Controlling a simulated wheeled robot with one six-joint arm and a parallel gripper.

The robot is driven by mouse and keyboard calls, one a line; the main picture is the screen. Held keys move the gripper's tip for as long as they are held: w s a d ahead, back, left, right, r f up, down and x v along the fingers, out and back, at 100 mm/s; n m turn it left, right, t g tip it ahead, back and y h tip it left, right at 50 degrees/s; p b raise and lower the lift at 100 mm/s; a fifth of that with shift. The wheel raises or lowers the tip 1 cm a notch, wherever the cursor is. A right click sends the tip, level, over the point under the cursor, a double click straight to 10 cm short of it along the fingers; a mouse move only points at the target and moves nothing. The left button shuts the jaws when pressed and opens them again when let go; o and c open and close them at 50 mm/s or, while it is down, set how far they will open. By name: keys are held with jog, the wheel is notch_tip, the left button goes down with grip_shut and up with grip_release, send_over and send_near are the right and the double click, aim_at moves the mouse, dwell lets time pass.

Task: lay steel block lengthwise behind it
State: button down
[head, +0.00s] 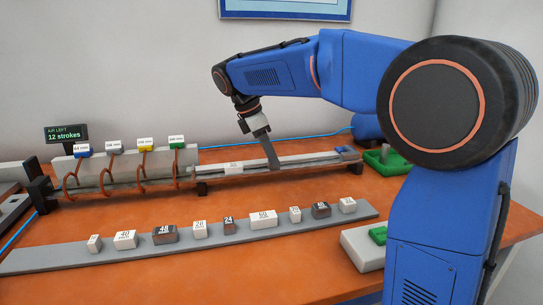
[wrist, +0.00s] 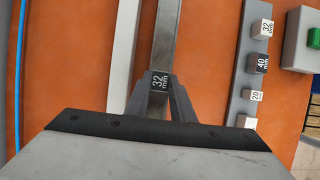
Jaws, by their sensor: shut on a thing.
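My gripper (head: 274,166) points down over the long rail (head: 310,160). In the wrist view its fingers (wrist: 159,90) are shut on a dark steel block (wrist: 160,82) labelled 32 mm. The block is within the rail's channel (wrist: 166,35) as seen from above; I cannot tell whether it touches the floor of it. In the head view the fingers hide the block. A white block (head: 233,168) lies on the rail to the left of my gripper, apart from it.
Coils (head: 125,170) with several coloured, labelled tags stand at the left. A blue piece (head: 345,150) sits at the rail's right end. A grey strip (head: 60,256) with several white and dark blocks lies in front. A green tray (head: 388,160) stands at the right.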

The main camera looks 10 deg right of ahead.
jog(key=c, duration=1.5)
grip_release()
jog(key=shift+o, duration=0.2)
jog(key=v, duration=1.7)
jog(key=shift+r, duration=0.15)
jog(key=shift+a, duration=0.1)
